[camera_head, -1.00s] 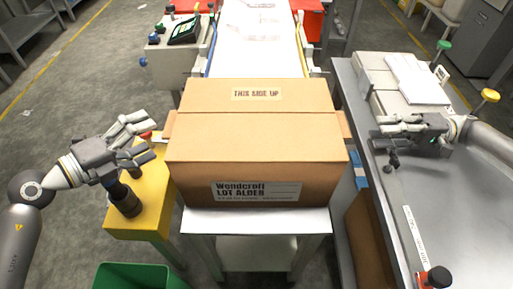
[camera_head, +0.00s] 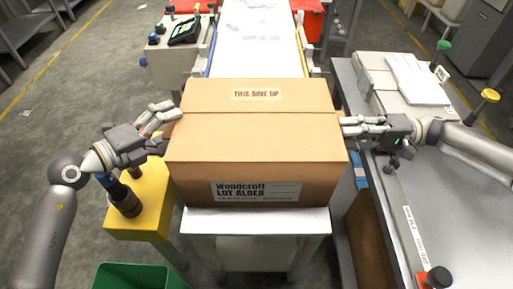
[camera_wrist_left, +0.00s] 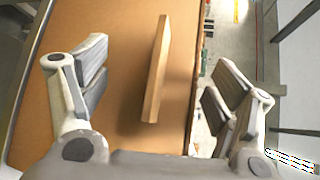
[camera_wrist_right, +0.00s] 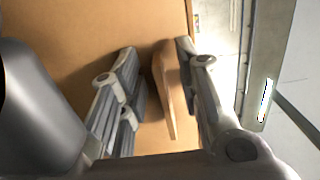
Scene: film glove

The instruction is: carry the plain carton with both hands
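The plain brown carton (camera_head: 255,155) stands on a white-topped stand (camera_head: 256,220), closed, with printed labels on its top and front. My left gripper (camera_head: 170,126) is at the carton's left side. In the left wrist view its fingers are wide open, with the carton's wooden side handle (camera_wrist_left: 158,70) between them and clear of both. My right gripper (camera_head: 344,127) is at the carton's right side. In the right wrist view its fingers are open, less widely, on either side of the other handle (camera_wrist_right: 165,90); that handle is nearer the right-hand finger.
A conveyor (camera_head: 258,45) runs away behind the carton. A yellow stand (camera_head: 150,205) is at the left, with a green bin (camera_head: 140,277) below it. A grey metal bench (camera_head: 455,210) lies at the right under my right arm.

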